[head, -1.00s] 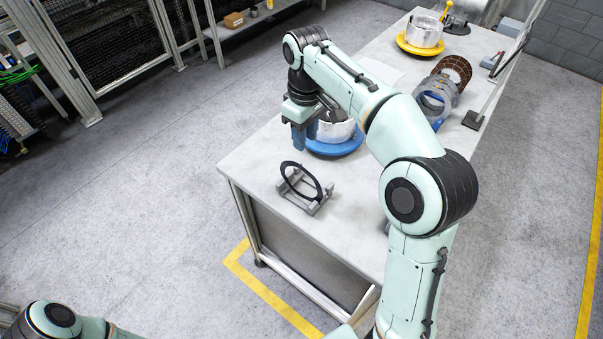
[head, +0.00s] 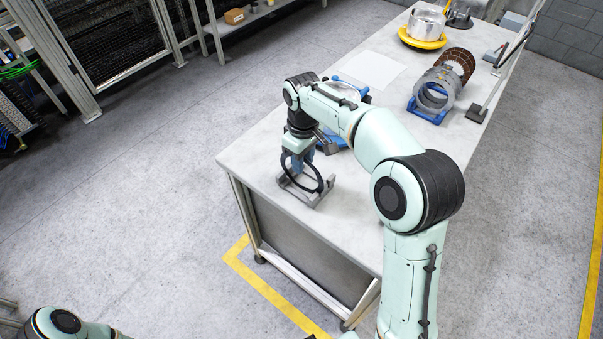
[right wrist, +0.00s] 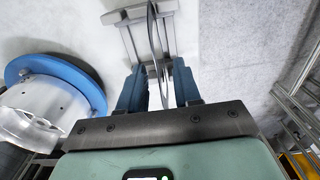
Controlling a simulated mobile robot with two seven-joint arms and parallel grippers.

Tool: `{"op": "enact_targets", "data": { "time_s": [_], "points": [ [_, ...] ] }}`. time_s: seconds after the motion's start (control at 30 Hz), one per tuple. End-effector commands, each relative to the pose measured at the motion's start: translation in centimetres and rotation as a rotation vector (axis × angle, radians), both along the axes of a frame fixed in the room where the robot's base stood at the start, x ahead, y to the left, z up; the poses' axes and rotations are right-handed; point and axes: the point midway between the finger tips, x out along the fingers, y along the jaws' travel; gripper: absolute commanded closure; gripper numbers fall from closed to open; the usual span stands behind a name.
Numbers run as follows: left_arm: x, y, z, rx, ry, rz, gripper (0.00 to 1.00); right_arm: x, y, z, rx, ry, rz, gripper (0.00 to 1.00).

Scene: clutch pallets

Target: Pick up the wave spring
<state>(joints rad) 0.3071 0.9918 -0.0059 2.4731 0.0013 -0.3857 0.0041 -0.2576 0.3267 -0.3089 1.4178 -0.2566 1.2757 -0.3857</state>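The wave spring, a thin black ring (head: 320,181), stands upright on a small grey cradle (head: 304,194) near the table's front corner. In the right wrist view the ring (right wrist: 157,52) is seen nearly edge-on, with the cradle (right wrist: 112,17) behind it. My right gripper (head: 299,168) is at the ring's upper part. Its two blue fingers (right wrist: 157,85) are on either side of the ring, with visible gaps, so it is open and not clamped. Only a piece of my left arm shows at the bottom left; its gripper is out of view.
A blue round pallet (right wrist: 65,68) with a silver housing (right wrist: 40,110) stands close beside my right gripper. Farther back are grey rings on a blue stand (head: 428,115), brown discs and a yellow pallet (head: 422,42). A white sheet (head: 369,69) lies flat on the table.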

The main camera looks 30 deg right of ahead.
Motion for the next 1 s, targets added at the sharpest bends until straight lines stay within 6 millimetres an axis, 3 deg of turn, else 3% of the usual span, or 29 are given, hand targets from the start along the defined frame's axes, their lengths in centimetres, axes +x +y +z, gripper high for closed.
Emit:
{"op": "enact_targets", "data": {
  "time_s": [0.17,0.2,0.27,0.73,0.87,1.0],
  "points": [
    [0.1,0.0,0.1,0.0,-0.001,0.0,1.0,0.0,0.0,0.1,0.0,0.0,0.0,0.7],
    [0.1,0.0,0.1,0.0,-0.001,0.0,1.0,0.0,0.0,0.1,0.0,0.0,0.0,0.83],
    [0.1,0.0,0.1,0.0,-0.001,0.0,1.0,0.0,0.0,0.1,0.0,0.0,0.0,1.0],
    [0.2,0.0,0.2,0.0,-0.002,0.001,1.0,0.1,0.0,0.7,0.001,-0.002,0.0,1.0],
    [0.4,0.0,0.6,0.0,-0.004,0.0,1.0,0.1,0.0,2.0,0.001,-0.004,0.0,1.0],
    [1.1,0.0,1.4,0.0,-0.012,0.0,1.0,0.2,0.1,4.8,0.001,-0.006,0.001,1.0]
  ]
}}
